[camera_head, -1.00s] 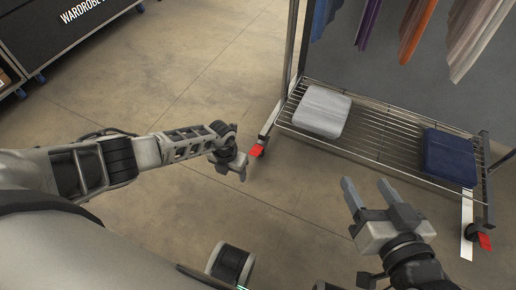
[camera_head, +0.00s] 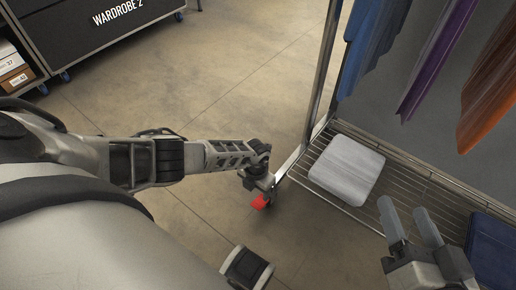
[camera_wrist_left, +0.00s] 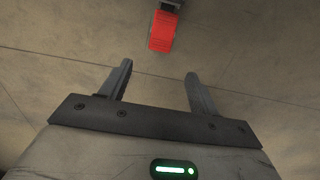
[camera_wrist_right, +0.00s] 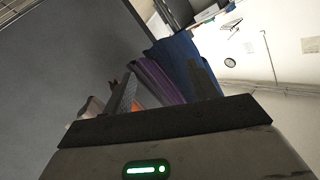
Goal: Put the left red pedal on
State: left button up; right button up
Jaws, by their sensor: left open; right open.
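The left red pedal (camera_head: 261,201) sits low at the near left foot of the clothes rack, just above the floor. It also shows in the left wrist view (camera_wrist_left: 162,31), ahead of the open fingers and slightly right of the middle between them. My left gripper (camera_wrist_left: 158,82) is open and empty, with bare floor between its fingers. In the head view my left gripper (camera_head: 258,184) hangs right by the pedal and partly hides the foot there. My right gripper (camera_head: 412,226) is open and empty, in front of the rack's lower shelf.
The rack's wire shelf (camera_head: 318,198) carries a grey folded cloth (camera_head: 347,169) and a dark blue one (camera_head: 492,250). Garments (camera_head: 437,60) hang above. A black wardrobe case (camera_head: 95,40) stands at the far left. The floor between (camera_head: 215,100) is clear.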

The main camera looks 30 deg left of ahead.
pick_arm(q)
jog(key=b, duration=0.3)
send_over(257, 205)
notch_tip(257, 205, down, 5)
jog(key=shift+s+r, duration=0.15)
notch_tip(257, 205, down, 2)
jog(key=shift+f+b, duration=0.2)
jog(key=shift+b, duration=0.55)
notch_tip(257, 205, down, 4)
jog(key=b, duration=0.3)
jog(key=c, duration=1)
pick_arm(e)
notch_tip(257, 205, up, 12)
jog(key=n+t+y, duration=0.5)
jog(key=n+y, duration=0.3)
jog(key=n, duration=0.2)
jog(key=shift+w+y, duration=0.3)
jog(key=shift+w, duration=0.05)
